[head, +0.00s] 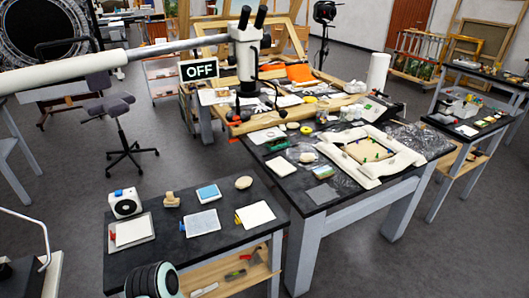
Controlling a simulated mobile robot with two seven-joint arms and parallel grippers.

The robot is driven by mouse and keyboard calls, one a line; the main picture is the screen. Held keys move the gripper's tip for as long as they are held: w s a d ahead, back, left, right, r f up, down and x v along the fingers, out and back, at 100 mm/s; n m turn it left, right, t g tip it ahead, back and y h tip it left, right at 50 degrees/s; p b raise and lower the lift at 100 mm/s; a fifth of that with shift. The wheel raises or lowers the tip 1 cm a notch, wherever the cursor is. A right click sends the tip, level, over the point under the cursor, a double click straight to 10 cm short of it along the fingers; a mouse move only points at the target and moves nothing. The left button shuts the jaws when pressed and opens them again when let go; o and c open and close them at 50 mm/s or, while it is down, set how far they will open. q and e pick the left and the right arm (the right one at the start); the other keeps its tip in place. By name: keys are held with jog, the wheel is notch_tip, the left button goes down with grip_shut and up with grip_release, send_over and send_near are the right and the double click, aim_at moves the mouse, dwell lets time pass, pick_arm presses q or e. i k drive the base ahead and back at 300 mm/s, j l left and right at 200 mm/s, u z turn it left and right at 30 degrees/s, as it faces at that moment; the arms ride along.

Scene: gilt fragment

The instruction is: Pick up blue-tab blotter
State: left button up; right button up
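The blotter with a blue tab (201,223) lies flat on the low black-topped table at the front left. It is a pale, nearly square sheet, and its small blue tab shows at its left edge. A similar pale blotter with a yellow tab (257,215) lies to its right, apart from it. Neither of my grippers can be made out in the head view. Nothing covers the blue-tab blotter.
A light-blue pad (208,193), a tan block (172,200) and a round beige piece (243,182) lie behind the blotters. A white device (125,203) and a pale tray (118,244) stand left. A larger worktable (316,195) adjoins at right. Bare black surface surrounds the blotter.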

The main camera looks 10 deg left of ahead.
aim_at(197, 223)
jog(key=i+l, duration=0.1)
jog(key=l, duration=0.35)
jog(key=l+u, duration=0.1)
jog(key=u, duration=0.25)
jog(key=i+l+u, duration=0.1)
jog(key=u, duration=0.3)
jog(key=l+u, duration=0.15)
jog(key=u, duration=0.2)
